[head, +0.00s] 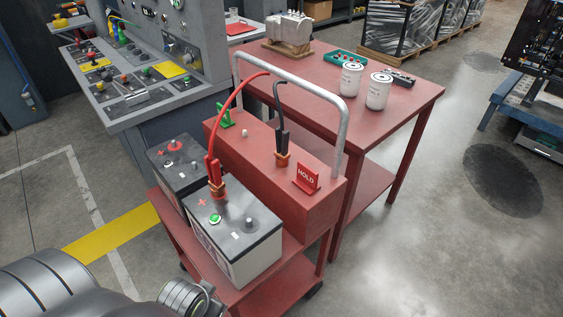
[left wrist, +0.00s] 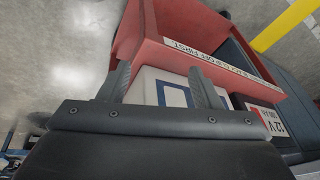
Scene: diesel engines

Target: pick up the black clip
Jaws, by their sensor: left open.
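The black clip (head: 282,142) stands upright on top of the red box on the cart, with copper-coloured jaws at its lower end and a black cable looping up from it. The red clip (head: 213,170) is on a post of the front battery (head: 232,225). My left arm enters the head view at the lower left, well short of the black clip; its fingertips are not clear there. In the left wrist view my left gripper (left wrist: 160,88) is open and empty, facing the white side of a battery (left wrist: 175,90). The black clip is not visible in that view. My right gripper is not in view.
A second battery (head: 180,165) stands behind the front one.

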